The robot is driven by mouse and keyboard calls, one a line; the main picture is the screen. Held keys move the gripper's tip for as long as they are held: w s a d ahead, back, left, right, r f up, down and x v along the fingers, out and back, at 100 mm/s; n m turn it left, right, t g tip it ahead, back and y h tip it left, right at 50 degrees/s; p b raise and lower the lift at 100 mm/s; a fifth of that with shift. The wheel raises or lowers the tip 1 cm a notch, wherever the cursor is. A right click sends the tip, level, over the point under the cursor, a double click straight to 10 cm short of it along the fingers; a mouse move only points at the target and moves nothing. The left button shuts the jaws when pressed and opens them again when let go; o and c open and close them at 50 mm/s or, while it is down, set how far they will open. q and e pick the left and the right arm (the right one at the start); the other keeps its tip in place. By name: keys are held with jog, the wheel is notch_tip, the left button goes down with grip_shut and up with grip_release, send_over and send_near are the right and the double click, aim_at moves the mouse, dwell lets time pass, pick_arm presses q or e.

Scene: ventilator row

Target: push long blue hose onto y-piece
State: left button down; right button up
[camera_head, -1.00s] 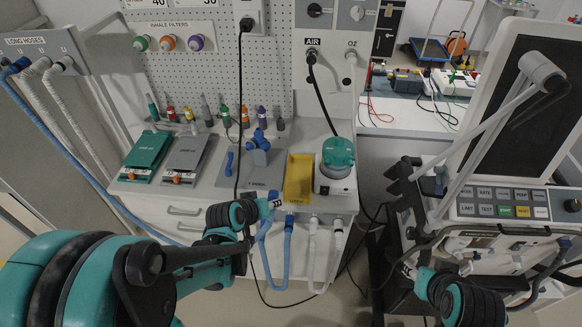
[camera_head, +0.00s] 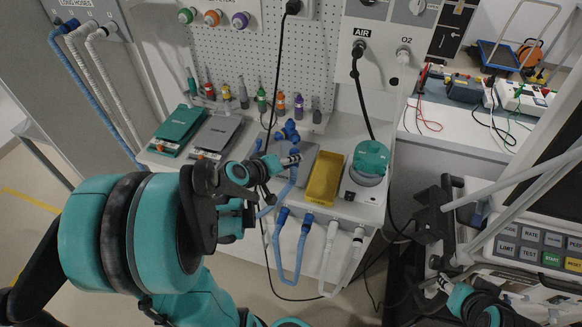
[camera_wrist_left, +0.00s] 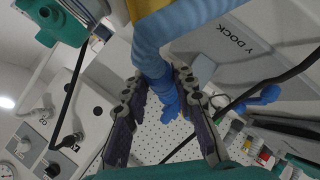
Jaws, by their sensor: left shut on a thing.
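My left gripper (camera_head: 283,160) is shut on the dark blue cuff (camera_wrist_left: 165,92) of a light blue ribbed hose (camera_wrist_left: 190,22). The held hose also shows below the fingers in the head view (camera_head: 291,183). The long blue hose (camera_head: 88,88) runs from the rack at the left and passes behind my left arm; its link to the held end is hidden. The blue y-piece (camera_head: 288,132) sits at the Y dock, just behind the gripper.
A yellow tray (camera_head: 325,180) and a teal-topped humidifier (camera_head: 370,160) stand right of the dock. Short blue (camera_head: 280,262) and white (camera_head: 328,275) hoses loop from the cart's front. A black cable (camera_head: 276,75) hangs past the dock. The ventilator (camera_head: 530,245) stands at the right.

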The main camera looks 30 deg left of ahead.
pick_arm(q)
jog(key=shift+w+a, duration=0.3)
jog(key=shift+w, duration=0.25)
jog(key=shift+w+a, duration=0.3)
jog(key=shift+w, duration=0.2)
jog(key=shift+w+a+b, duration=0.15)
jog(key=shift+w+a, duration=0.2)
jog(key=shift+w, duration=0.3)
jog(key=shift+w+a+b, duration=0.15)
jog(key=shift+w+a, duration=0.2)
jog(key=shift+w, duration=0.25)
dwell(1.0)
jog(key=c, duration=1.2)
grip_release()
jog(key=shift+o, duration=0.2)
jog(key=v, duration=1.2)
jog(key=shift+d, duration=0.15)
jog(key=s+d+f+m+g+y, duration=0.1)
jog(key=s+d+m, duration=0.3)
jog(key=d, duration=0.4)
jog(key=s+d+f+m+g, duration=0.3)
jog(key=s+d+m, duration=0.1)
jog(key=d, duration=0.5)
jog(key=shift+s+d+m+y, duration=0.35)
jog(key=shift+m+y, duration=0.05)
jog(key=shift+m, duration=0.3)
